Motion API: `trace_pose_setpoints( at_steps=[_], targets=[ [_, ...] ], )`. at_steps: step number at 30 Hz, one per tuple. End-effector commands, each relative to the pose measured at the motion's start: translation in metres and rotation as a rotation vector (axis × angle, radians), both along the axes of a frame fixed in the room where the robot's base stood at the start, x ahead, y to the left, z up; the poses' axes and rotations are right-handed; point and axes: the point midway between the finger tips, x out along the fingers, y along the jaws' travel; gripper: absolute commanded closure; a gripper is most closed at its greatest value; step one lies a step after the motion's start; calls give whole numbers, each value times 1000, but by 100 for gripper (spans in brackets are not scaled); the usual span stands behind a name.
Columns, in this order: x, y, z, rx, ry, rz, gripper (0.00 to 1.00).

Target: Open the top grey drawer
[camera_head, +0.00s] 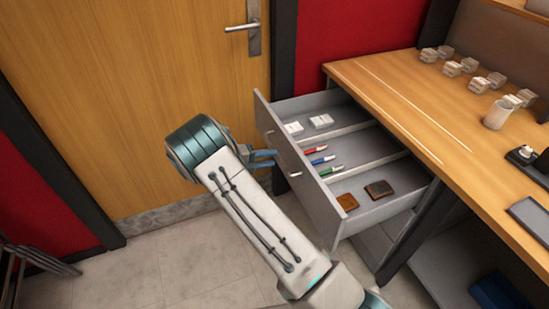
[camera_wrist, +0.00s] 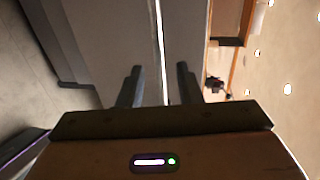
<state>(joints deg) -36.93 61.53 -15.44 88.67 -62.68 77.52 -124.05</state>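The top grey drawer (camera_head: 318,203) is pulled well out from under the wooden desk. Inside its compartments lie white blocks (camera_head: 320,121), red, blue and green markers (camera_head: 319,161), and brown and dark wallets (camera_head: 379,189). My gripper (camera_head: 268,158) is at the drawer's outer front face, close to the handle (camera_head: 296,174). In the wrist view the two fingers (camera_wrist: 158,84) are apart, pointing at a grey front with a bright line between them. I cannot tell whether they touch the handle.
A wooden door (camera_head: 140,80) with a metal handle stands behind my arm. Another grey drawer front (camera_head: 372,245) is below the open one.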

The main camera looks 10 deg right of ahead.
Motion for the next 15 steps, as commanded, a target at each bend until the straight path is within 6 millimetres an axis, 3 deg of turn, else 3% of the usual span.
trace_pose_setpoints(
  at_steps=[9,15],
  targets=[
    [-16,71,14,2,-1,3,68],
    [-22,98,20,1,0,2,68]
  ],
)
